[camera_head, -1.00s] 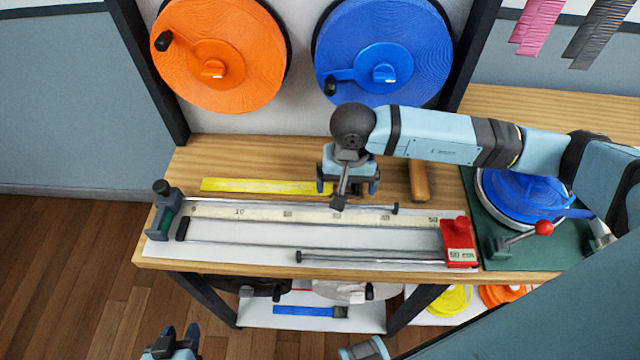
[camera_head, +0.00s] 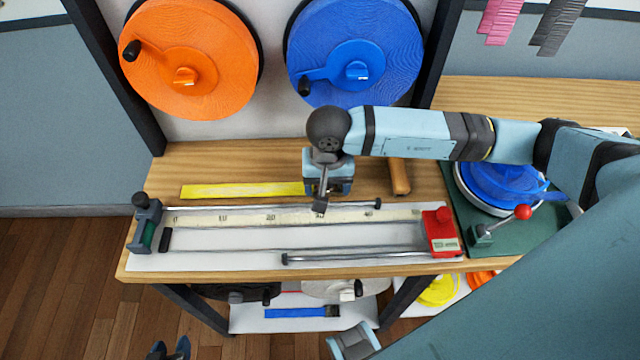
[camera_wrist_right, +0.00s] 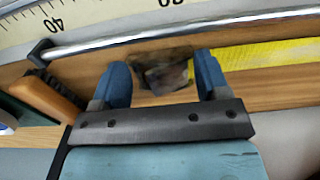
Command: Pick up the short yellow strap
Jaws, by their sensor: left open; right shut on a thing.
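The short yellow strap (camera_head: 240,191) lies flat on the wooden bench, behind the long measuring board. Its right end runs under my right gripper (camera_head: 325,188). In the right wrist view the yellow strap (camera_wrist_right: 265,53) comes in from the right to a dark, blurred end piece (camera_wrist_right: 165,76). My right gripper (camera_wrist_right: 164,82) is shut on that dark end piece, with one finger on each side. The strap still looks level with the bench. My left gripper (camera_head: 170,351) is open at the bottom edge, low in front of the bench, only partly in view.
The measuring board (camera_head: 205,237) with metal rods and a red block (camera_head: 440,232) lies in front of the strap. A wooden handle (camera_head: 400,177) is right of my gripper. Orange (camera_head: 190,60) and blue (camera_head: 355,50) reels stand behind. A blue strap (camera_head: 295,312) lies below.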

